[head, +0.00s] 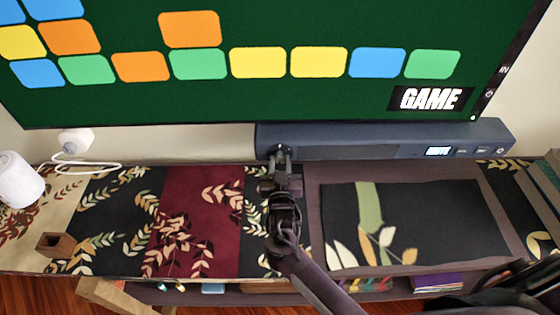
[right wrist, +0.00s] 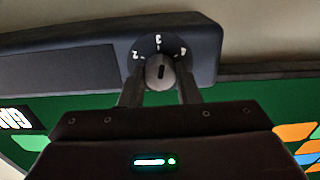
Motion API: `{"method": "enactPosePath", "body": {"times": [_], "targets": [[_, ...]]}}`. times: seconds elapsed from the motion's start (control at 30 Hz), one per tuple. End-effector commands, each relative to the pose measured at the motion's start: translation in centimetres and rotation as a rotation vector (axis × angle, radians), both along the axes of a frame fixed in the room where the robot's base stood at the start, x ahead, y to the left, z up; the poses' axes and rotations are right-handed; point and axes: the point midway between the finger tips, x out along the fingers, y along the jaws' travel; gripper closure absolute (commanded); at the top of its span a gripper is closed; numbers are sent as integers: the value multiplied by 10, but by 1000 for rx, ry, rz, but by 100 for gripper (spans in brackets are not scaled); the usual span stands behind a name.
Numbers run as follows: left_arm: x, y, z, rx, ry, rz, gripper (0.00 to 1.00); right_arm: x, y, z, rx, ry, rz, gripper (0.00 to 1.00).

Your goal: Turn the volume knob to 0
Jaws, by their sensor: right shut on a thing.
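The soundbar (head: 400,139) is a long dark blue-grey bar below the TV; it also shows in the right wrist view (right wrist: 205,45). The volume knob (right wrist: 160,71) is a small grey round knob with a dark pointer mark, in front of a dark dial (right wrist: 159,45) with white numerals at the soundbar's end. My right gripper (head: 279,153) is at the soundbar's left end, hiding the knob in the head view. In the right wrist view its two fingers (right wrist: 159,88) are shut on the knob, one on each side. My left gripper is not in view.
The TV (head: 240,95) with coloured tiles stands behind the soundbar. A small display (head: 438,151) is lit at its right. A white lamp-like object (head: 18,180) and a white device with a cable (head: 76,141) are at left. A brown block (head: 54,244) stands on the patterned cloth.

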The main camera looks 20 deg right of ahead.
Motion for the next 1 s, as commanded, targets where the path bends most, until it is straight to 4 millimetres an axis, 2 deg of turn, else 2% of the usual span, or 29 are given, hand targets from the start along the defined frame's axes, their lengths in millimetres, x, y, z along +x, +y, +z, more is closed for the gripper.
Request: {"method": "enactPosePath", "body": {"times": [1.0], "targets": [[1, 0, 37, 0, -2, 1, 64, -1, -1, 0, -931, 271, 2, 94]]}}
